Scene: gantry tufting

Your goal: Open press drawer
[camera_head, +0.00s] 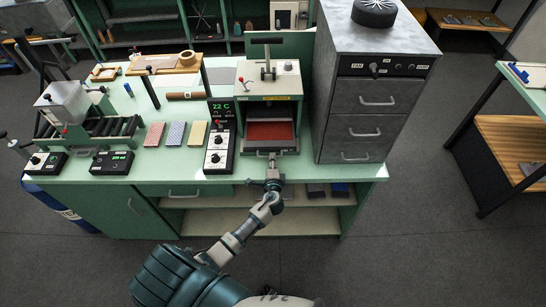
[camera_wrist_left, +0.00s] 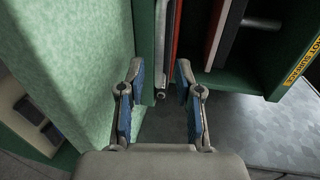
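The press (camera_head: 285,84) is a cream and green box with a lever on top, standing on the green bench. Its front opening shows a red plate (camera_head: 270,131), also seen edge-on in the left wrist view (camera_wrist_left: 178,40). My right gripper is not in view.
A grey drawer cabinet (camera_head: 362,125) stands close to the right of the press. A control box reading 22 C (camera_head: 219,140) stands to its left, beside several coloured swatches. The bench's front edge (camera_head: 225,182) runs below my left gripper. Open floor lies in front.

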